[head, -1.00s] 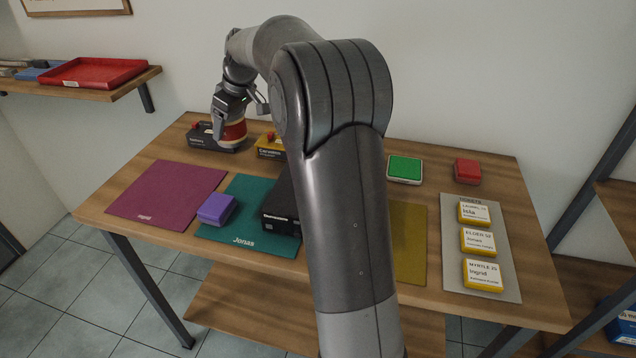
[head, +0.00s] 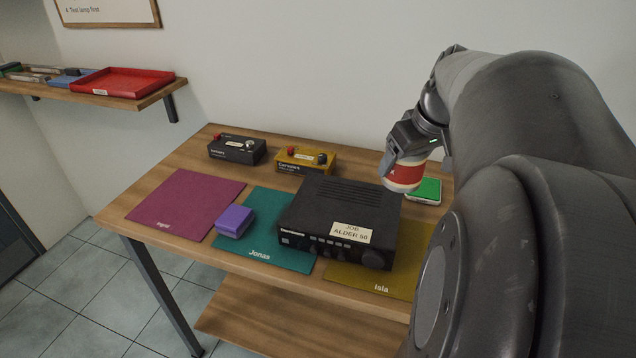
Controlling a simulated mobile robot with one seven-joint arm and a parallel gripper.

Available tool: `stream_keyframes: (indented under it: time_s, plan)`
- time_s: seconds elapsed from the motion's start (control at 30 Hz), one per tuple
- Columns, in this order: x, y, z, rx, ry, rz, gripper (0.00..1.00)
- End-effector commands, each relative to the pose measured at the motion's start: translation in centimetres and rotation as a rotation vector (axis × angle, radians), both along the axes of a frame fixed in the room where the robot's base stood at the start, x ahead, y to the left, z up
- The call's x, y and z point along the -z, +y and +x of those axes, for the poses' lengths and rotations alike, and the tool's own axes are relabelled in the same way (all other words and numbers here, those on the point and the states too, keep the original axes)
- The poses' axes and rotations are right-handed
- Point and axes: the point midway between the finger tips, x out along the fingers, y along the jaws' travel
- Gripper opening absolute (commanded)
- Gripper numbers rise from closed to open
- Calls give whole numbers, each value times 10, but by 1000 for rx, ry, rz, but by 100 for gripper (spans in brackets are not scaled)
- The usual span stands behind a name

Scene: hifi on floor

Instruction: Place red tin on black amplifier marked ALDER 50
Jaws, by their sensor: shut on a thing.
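My gripper (head: 405,160) is shut on the red tin (head: 407,174), which has a red band between pale bands. It holds the tin in the air, just right of and behind the black amplifier in the picture. The gripper partly hides the tin's upper part.
A purple box (head: 235,221) sits on the teal mat (head: 232,250), left of the amplifier. A black device (head: 237,150) and a yellow device (head: 304,160) stand behind. A green-topped block (head: 425,190) lies near the tin. A magenta mat (head: 185,204) is bare. My arm hides the table's right side.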

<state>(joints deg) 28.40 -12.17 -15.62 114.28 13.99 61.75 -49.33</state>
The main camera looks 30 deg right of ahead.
Motion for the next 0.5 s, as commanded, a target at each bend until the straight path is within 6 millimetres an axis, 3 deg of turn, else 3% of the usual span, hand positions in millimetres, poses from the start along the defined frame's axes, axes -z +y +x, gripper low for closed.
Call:
stream_keyframes:
  time_s: [0.17,0.5]
  plan:
    - [16,15,17,1,2,0,39]
    - [60,59,77,1,3,0,39]
